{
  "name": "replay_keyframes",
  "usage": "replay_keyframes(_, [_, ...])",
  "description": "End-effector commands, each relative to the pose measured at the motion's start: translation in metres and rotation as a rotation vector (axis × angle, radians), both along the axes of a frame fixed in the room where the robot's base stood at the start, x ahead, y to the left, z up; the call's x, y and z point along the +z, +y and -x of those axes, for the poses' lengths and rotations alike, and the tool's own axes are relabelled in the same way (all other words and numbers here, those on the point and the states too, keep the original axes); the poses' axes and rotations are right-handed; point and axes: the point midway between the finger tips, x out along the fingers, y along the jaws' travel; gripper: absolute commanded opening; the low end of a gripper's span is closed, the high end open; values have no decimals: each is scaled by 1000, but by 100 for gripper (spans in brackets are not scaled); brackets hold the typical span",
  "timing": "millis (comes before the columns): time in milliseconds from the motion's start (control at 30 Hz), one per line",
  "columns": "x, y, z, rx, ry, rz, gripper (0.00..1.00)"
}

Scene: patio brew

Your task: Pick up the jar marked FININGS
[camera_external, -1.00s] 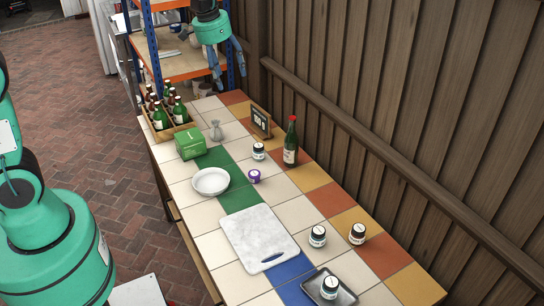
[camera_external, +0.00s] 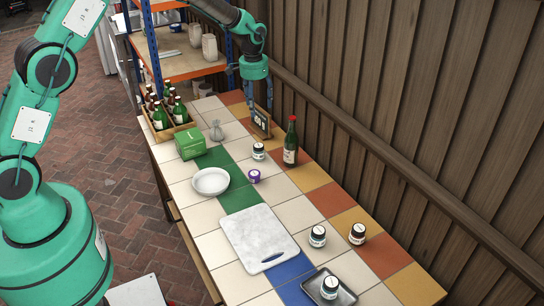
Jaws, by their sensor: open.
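My gripper (camera_external: 256,98) is open and empty, pointing down at the far end of the table. It is close to the small framed sign (camera_external: 261,123) in the picture, beyond the middle jar.
A green bottle with a red cap (camera_external: 291,142) stands right of the middle jar. A purple tub (camera_external: 254,176), white bowl (camera_external: 210,181), green box (camera_external: 190,144), bottle crate (camera_external: 174,130) and white board (camera_external: 258,239) occupy the table. A wooden wall (camera_external: 400,120) borders its right side.

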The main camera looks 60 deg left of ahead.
Motion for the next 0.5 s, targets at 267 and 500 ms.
replay_keyframes(267, [-71, 29, -18, 27, 41, 12, 64])
replay_keyframes(500, [-98, 38, -23, 36, 55, 16, 64])
